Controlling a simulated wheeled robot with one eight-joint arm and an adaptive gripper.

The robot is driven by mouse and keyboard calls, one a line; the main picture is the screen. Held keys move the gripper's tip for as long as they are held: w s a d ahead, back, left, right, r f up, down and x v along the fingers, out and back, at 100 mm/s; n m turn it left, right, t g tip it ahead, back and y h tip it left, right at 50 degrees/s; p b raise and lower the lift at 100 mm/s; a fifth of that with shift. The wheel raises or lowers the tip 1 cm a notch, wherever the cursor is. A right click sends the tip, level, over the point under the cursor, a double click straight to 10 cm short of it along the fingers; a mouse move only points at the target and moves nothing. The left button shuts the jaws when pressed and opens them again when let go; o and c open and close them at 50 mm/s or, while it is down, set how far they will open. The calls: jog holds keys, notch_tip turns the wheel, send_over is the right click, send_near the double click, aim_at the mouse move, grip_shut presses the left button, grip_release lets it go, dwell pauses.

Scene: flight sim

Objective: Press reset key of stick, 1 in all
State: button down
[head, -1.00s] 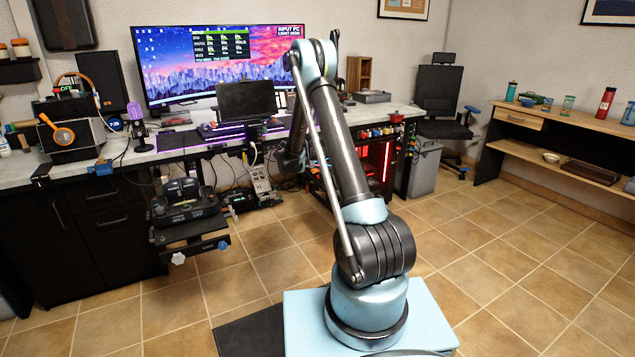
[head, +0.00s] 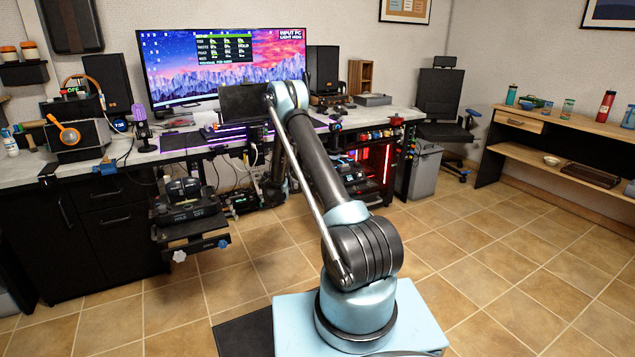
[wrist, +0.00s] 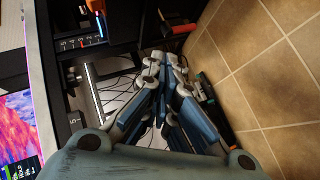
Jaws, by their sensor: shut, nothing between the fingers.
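My gripper (wrist: 165,62) is shut and empty in the wrist view, its blue-grey fingers together above the dark space beside the desk. In the head view the gripper is hidden or too small to tell behind my forearm. A black control unit (head: 186,205) with pale lettering is clamped below the desk's front edge at the left. I cannot tell whether it is the stick. No reset key can be made out in any view. A numbered black panel with an orange marker (wrist: 80,43) is at the upper left of the wrist view, apart from the fingers.
The desk (head: 25,172) carries a wide monitor (head: 218,66) and speakers. In the wrist view a red-handled tool (wrist: 180,29) lies ahead and a dark-green tool (wrist: 217,108) lies right of the fingers. The tiled floor (head: 500,230) is open to the right.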

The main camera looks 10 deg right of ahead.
jog(key=shift+d, duration=0.15)
jog(key=w+d, duration=0.2)
jog(key=d, duration=0.6)
jog(key=shift+w+d, duration=0.15)
jog(key=shift+w, duration=0.2)
dwell(1.1)
jog(key=shift+d, duration=0.15)
jog(key=shift+d+r, duration=0.1)
jog(key=shift+d, duration=0.2)
jog(key=shift+w+d, duration=0.1)
jog(key=shift+d, duration=0.3)
dwell(1.0)
jog(key=shift+a, duration=0.1)
jog(key=shift+s+a, duration=0.3)
jog(key=shift+a, duration=0.45)
